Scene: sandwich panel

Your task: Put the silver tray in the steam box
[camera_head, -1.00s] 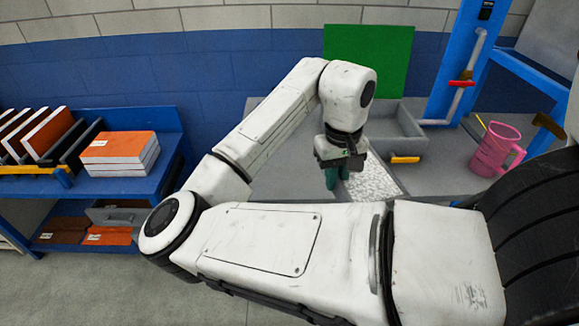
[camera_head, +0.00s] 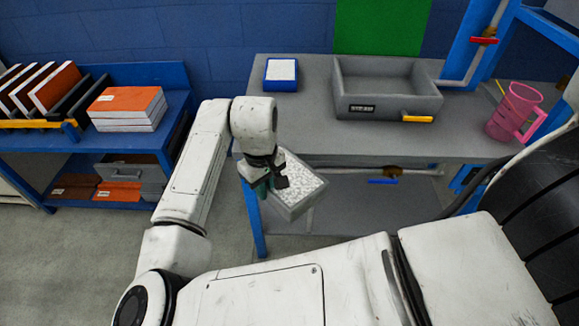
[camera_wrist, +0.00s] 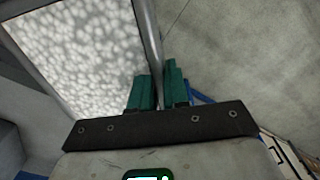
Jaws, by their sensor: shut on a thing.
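My gripper (camera_head: 262,186) is shut on the rim of the silver tray (camera_head: 294,212), a shallow grey tray filled with white speckled material. It holds the tray in the air, tilted in the picture, in front of the table's front edge at the left. In the wrist view, the tray's rim (camera_wrist: 149,36) runs between the two green fingers of my gripper (camera_wrist: 158,78). The steam box (camera_head: 352,104) appears to be the grey open-topped box with a yellow handle at the back of the table. It looks empty, and the tray is apart from it.
The grey table (camera_head: 320,134) has bare top around the box. A small blue-and-white block (camera_head: 281,74) sits left of the box. A pink mug (camera_head: 512,112) and a blue frame with a red-handled pipe (camera_head: 484,40) stand right.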

